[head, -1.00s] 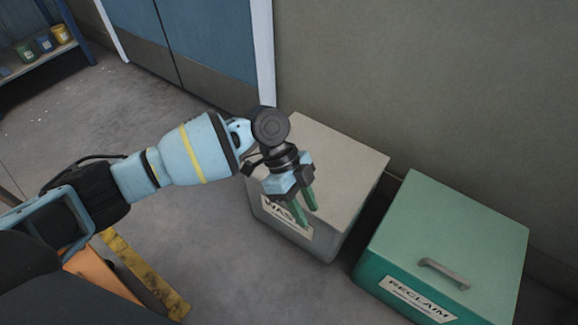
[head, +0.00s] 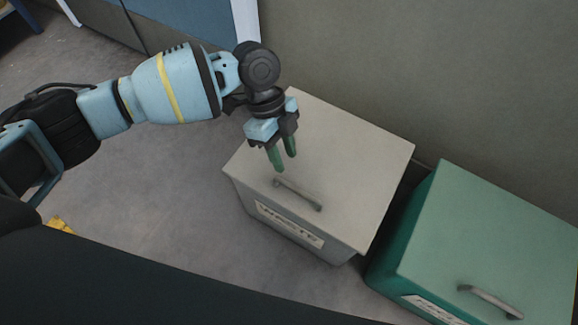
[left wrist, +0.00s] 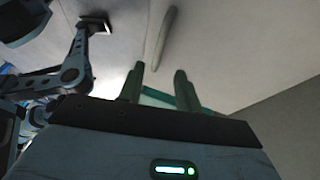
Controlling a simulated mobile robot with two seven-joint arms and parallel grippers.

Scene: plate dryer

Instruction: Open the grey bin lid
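The grey bin (head: 345,255), labelled WASTE, stands against the wall with its flat lid (head: 345,145) shut. A grey bar handle (head: 298,194) sits near the lid's front edge. My left gripper (head: 285,163) is over the lid, just behind the handle's left end in the picture, fingers pointing down. Its two green fingers are apart, with nothing seen between them. It looks clear of the handle, but its exact height is hard to tell. In the left wrist view the fingers (left wrist: 158,72) also stand apart. My right gripper is not in view.
A green bin (head: 500,225) with its lid shut and its own handle (head: 490,301) stands to the right, across a narrow gap. The wall (head: 430,70) is close behind both bins. The floor (head: 150,190) left of the grey bin is clear.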

